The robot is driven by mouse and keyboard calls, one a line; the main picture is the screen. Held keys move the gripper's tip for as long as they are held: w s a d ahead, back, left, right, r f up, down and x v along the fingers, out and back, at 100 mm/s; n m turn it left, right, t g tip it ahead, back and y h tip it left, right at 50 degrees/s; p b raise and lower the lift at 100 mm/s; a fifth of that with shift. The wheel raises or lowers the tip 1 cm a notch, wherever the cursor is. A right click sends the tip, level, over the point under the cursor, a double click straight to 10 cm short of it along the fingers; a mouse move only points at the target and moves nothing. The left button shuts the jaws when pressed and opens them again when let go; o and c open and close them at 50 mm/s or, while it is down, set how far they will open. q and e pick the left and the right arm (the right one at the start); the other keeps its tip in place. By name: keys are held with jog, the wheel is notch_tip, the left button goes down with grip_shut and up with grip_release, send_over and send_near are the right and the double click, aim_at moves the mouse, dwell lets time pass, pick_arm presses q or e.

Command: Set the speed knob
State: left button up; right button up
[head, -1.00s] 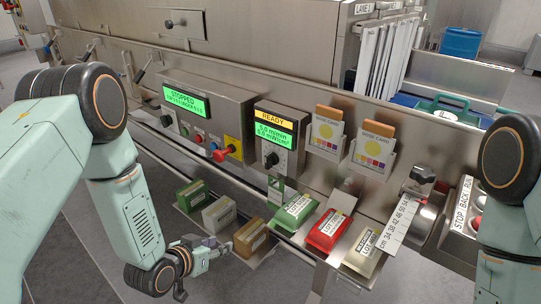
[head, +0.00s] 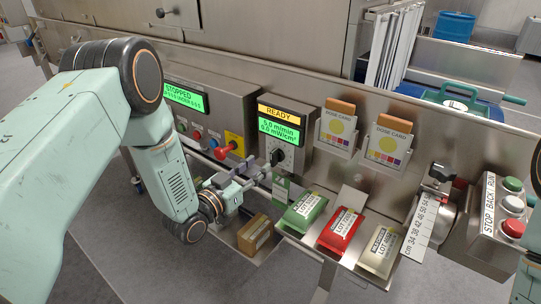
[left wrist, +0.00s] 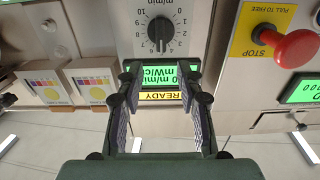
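The speed knob (head: 277,157) is a black dial with a pointer on a grey panel, below a lit display (head: 282,127) that reads READY and 5.0 m/min. In the left wrist view the knob (left wrist: 161,31) shows upside down within a numbered scale. My left gripper (head: 250,177) is open and empty, a little left of and below the knob, apart from it. In the left wrist view its two fingers (left wrist: 160,100) stand wide apart with the display between them. My right gripper is out of view.
A red stop button (head: 224,151) on a yellow plate sits left of the knob. Green, red (head: 341,229) and cream packs lie on a shelf below. Dose cards (head: 387,143) hang to the right. A button box (head: 497,215) stands at far right.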

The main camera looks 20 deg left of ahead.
aim_at(271, 155)
pick_arm(q)
jog(key=x, duration=0.5)
jog(key=shift+w+a+f, duration=0.1)
jog(key=shift+w+d, duration=0.35)
jog(key=shift+w, duration=0.1)
jog(key=shift+a, duration=0.1)
jog(key=shift+a, duration=0.1)
jog(key=shift+c, duration=0.5)
jog(key=shift+w, duration=0.1)
jog(key=c, duration=0.5)
grip_shut()
